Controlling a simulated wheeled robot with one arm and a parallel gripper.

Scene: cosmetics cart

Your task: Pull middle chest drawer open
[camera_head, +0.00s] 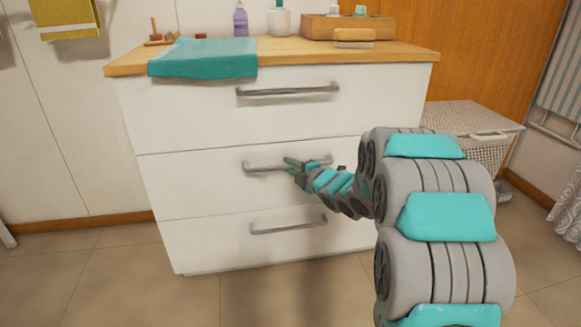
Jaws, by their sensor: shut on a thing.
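The white chest has three drawers with grey bar handles. The middle drawer (200,185) appears flush with the drawers above and below it. Its bar handle (262,168) runs across the upper part of the drawer front. My gripper (296,169) is at the middle of this handle and is shut on it. The arm reaches in from the right and hides the right part of the middle drawer. The top drawer (190,110) and the bottom drawer (200,245) look closed.
A teal towel (205,58) hangs over the front edge of the wooden top (300,50). A purple bottle (240,20), a white dispenser (279,22) and a wooden box (318,27) stand on top. A wicker hamper (490,150) stands right of the chest. The tiled floor in front is clear.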

